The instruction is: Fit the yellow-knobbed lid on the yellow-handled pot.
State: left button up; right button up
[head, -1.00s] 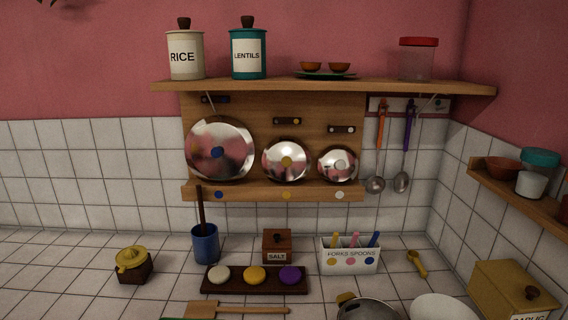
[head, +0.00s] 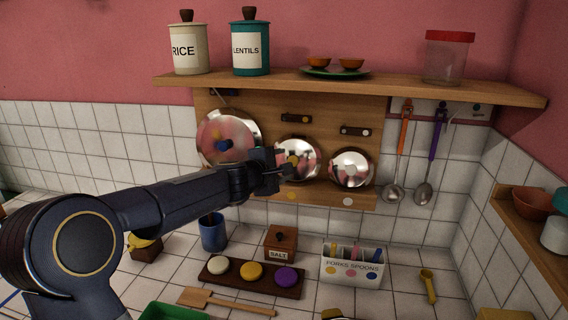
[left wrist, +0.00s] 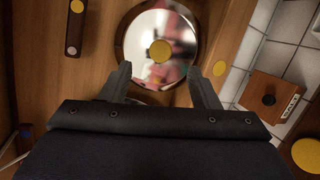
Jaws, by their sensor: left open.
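The yellow-knobbed lid (head: 308,157) is a shiny steel disc standing on edge in the middle of the wall rack, partly hidden by my gripper in the head view. In the left wrist view the lid (left wrist: 150,22) faces me, with its round yellow knob (left wrist: 160,51) centred between and just beyond the fingertips. My left gripper (head: 287,168) is open in front of the lid; its two fingers show apart and empty in the left wrist view (left wrist: 161,76). Only a sliver of the pot's yellow handle (head: 331,314) shows at the bottom edge. My right gripper is not in view.
A larger blue-knobbed lid (head: 222,128) and a smaller white-knobbed lid (head: 351,169) flank it. The shelf (head: 340,87) with canisters overhangs the rack. A salt box (head: 280,243), a cutlery holder (head: 352,266) and a blue utensil cup (head: 213,234) stand below.

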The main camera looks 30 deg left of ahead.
aim_at(293, 161)
pick_arm(q)
jog(key=x, duration=0.7)
jog(key=shift+d+p, duration=0.1)
jog(key=shift+p, duration=0.2)
jog(key=c, duration=1.2)
jog(key=shift+s+r+p, duration=0.25)
jog(key=shift+r+p, duration=0.7)
jog(key=shift+r, duration=0.2)
jog(key=shift+s+d+f, duration=0.1)
jog(key=shift+s, duration=0.05)
